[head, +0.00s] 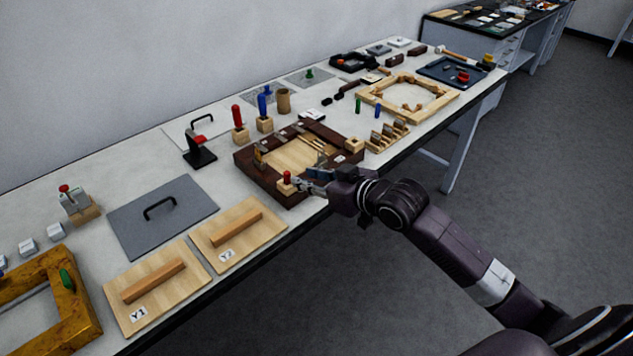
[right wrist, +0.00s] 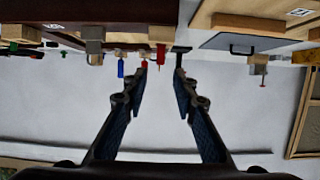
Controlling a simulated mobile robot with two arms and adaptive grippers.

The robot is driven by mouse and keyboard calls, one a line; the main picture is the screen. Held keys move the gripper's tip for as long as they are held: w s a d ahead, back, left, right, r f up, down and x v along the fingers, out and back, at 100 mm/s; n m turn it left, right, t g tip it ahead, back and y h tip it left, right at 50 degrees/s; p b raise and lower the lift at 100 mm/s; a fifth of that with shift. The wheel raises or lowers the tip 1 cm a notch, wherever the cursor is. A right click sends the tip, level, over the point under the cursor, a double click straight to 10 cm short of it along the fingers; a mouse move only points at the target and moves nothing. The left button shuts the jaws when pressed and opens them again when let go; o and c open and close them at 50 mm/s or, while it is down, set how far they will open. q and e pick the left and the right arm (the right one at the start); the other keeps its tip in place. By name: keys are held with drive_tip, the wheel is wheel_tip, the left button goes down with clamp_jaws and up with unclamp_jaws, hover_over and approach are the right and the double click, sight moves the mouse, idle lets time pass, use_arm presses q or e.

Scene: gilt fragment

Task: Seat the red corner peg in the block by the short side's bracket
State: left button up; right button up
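The red corner peg (head: 287,177) stands upright at a small light wood block (head: 286,188) on the near-left corner of the dark wooden frame (head: 247,171). In the right wrist view, which looks inverted, the red peg (right wrist: 161,53) appears between and beyond my fingertips. My right gripper (head: 303,184) is just right of the peg; its fingers (right wrist: 160,76) are spread with nothing between them. A bracket (head: 260,156) sits on the frame's left side. How deep the peg sits in the block is not clear. My left gripper is not in view.
Behind the frame stand a red-handled tool (head: 237,116), a blue-handled tool (head: 264,101) and a black clamp (head: 199,151). Another light block (head: 354,145) is on the frame's right side. Board Y2 (head: 238,243) lies to the left, close to the table's front edge.

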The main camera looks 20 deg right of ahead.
drive_tip(key=shift+v, duration=1.65)
